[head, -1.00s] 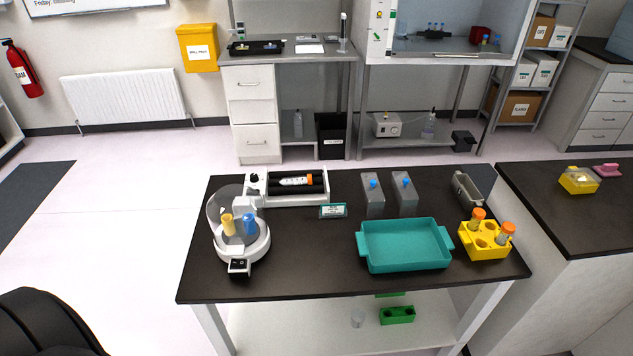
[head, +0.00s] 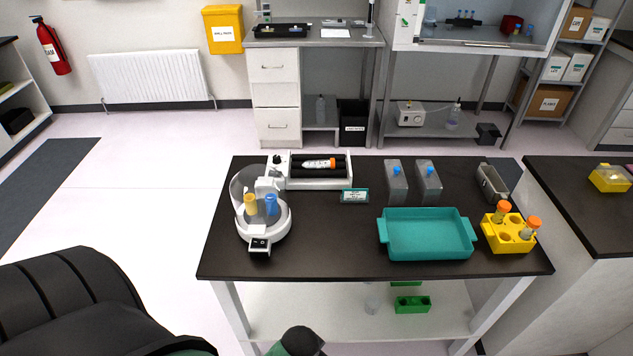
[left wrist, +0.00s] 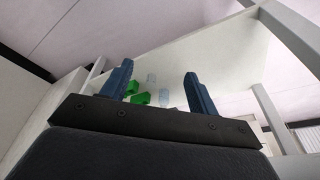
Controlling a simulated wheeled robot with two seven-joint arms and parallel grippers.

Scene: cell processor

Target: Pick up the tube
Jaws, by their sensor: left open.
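An orange-capped tube (head: 320,163) lies on its side on the black rollers of a white roller device (head: 300,183). Two more orange-capped tubes (head: 501,212) stand in a yellow rack (head: 508,245) at the table's right end. A yellow tube and a blue one (head: 271,205) sit in the white round centrifuge (head: 264,232). My left arm comes in at the bottom left, low in front of the table. My left gripper (left wrist: 158,68) is open and empty in the left wrist view, facing the table's lower shelf. My right gripper is not in view.
A teal tray (head: 428,257), two grey blue-topped containers and a small labelled box (head: 354,196) stand on the dark table (head: 330,262). Green racks (head: 412,304) and a clear cup are on the lower shelf. A second bench (head: 590,230) stands at right.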

